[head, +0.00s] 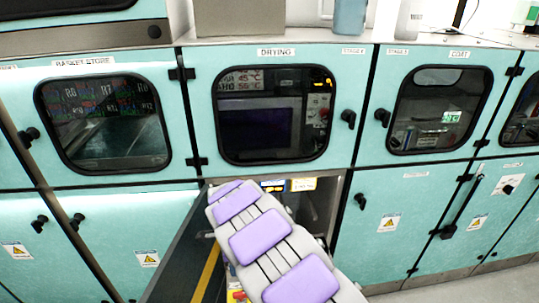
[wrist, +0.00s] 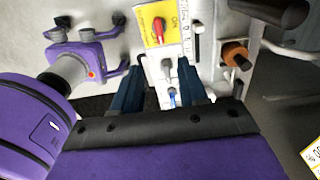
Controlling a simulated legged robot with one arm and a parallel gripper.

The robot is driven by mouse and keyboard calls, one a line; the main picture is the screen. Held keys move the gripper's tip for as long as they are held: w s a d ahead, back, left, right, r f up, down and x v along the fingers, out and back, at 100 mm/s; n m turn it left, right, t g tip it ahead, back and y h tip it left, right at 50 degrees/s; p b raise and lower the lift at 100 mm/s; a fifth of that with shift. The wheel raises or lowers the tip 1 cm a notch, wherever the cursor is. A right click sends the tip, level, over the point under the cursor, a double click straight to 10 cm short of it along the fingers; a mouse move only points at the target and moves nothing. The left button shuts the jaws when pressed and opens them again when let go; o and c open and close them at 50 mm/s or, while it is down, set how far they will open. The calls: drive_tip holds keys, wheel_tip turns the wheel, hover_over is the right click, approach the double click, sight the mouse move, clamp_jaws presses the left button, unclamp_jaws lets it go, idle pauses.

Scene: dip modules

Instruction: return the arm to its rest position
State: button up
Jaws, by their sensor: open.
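My gripper (wrist: 162,84) is open in the wrist view, its two dark blue fingers apart. Between and beyond them is a pale control panel (wrist: 200,72) with small switches, one with a blue tip (wrist: 172,97). A red rotary switch (wrist: 158,28) on a yellow plate is just above the fingers. I see nothing held; whether the fingers touch the panel I cannot tell. In the head view my purple-padded arm (head: 268,238) reaches forward to an open lower compartment (head: 318,205) under the DRYING window. My gripper is hidden there.
A dark open door (head: 180,255) with a yellow stripe stands close left of my arm. Teal cabinets with windows and black handles line the front. An orange-brown knob (wrist: 236,54) and a black handle (wrist: 270,12) stick out right of the fingers. Bottles (head: 350,16) stand on top.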

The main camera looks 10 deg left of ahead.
drive_tip(key=s+d+r+n, duration=0.35)
drive_tip(key=d+r, duration=0.45)
drive_tip(key=d, duration=0.3)
drive_tip(key=s+d+r+n, duration=0.2)
drive_tip(key=s+d+r, duration=0.3)
drive_tip(key=d+r, duration=0.45)
drive_tip(key=s+d+r+n+g, duration=0.1)
drive_tip(key=s+d+n, duration=0.4)
drive_tip(key=s, duration=0.7)
drive_tip(key=s+d+r+n, duration=0.1)
drive_tip(key=s+d+n, duration=0.4)
drive_tip(key=s, duration=0.8)
drive_tip(key=shift+d+g, duration=0.35)
drive_tip(key=shift+g, duration=0.05)
